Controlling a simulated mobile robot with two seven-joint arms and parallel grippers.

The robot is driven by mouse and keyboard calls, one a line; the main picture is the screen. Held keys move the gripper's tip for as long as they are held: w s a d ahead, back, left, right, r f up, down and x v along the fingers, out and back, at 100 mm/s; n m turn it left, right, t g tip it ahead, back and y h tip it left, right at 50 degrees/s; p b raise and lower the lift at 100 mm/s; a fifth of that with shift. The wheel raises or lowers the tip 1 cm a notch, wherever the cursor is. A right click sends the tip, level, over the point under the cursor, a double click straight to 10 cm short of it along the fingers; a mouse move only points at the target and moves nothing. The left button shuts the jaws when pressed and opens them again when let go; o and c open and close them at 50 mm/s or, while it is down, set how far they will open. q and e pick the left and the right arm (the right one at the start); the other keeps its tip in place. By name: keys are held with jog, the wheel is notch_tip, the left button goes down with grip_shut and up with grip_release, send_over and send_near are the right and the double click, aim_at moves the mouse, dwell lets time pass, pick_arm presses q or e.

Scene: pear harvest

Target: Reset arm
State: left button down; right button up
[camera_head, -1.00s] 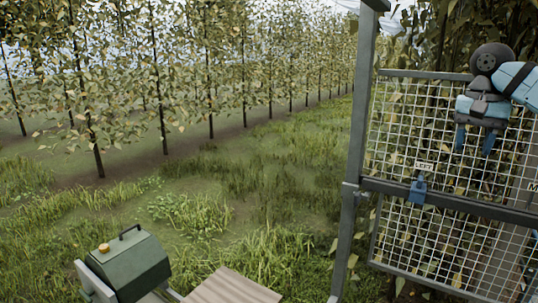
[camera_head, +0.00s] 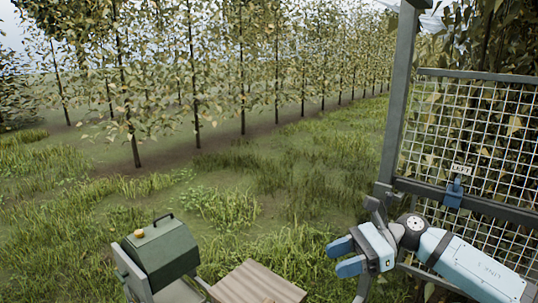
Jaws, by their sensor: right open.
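My right gripper (camera_head: 337,257) is at the lower right of the head view, in front of the mesh gate's post. Its two blue fingers point left and are apart, with nothing between them. My right arm (camera_head: 470,265) comes in from the lower right corner. My left gripper is not in view. No pear can be made out in this view.
A wire mesh gate (camera_head: 478,125) in a grey metal frame stands at the right. A blue latch (camera_head: 454,193) sits on its crossbar. A green box (camera_head: 160,250) and a wooden board (camera_head: 258,285) are at the bottom. Grass (camera_head: 250,190) and tree rows lie beyond.

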jog(key=s+a+f+m+t+y, duration=0.3)
jog(key=a+f+m+t+y, duration=0.25)
jog(key=m, duration=0.55)
jog(key=s+d+f+m+t+h, duration=0.15)
jog(key=f+m+t+h, duration=0.35)
jog(key=m, duration=0.6)
jog(key=s+d+f+m+t+h, duration=0.15)
jog(key=f+m+t, duration=0.25)
jog(key=m+t, duration=0.55)
jog(key=s+d+f+m+g+h, duration=0.3)
jog(key=s+f+m+h, duration=0.2)
jog(key=s+f+m, duration=0.4)
jog(key=s+d+f+m+g+h, duration=0.3)
jog(key=s+d+f+m+h, duration=0.1)
jog(key=s+f+m, duration=0.6)
notch_tip(320, 180, down, 2)
jog(key=m+h, duration=0.1)
jog(key=m, duration=0.2)
jog(key=shift+s+d+g+h, duration=0.15)
jog(key=shift+d+g+h, duration=0.15)
jog(key=shift+h, duration=0.1)
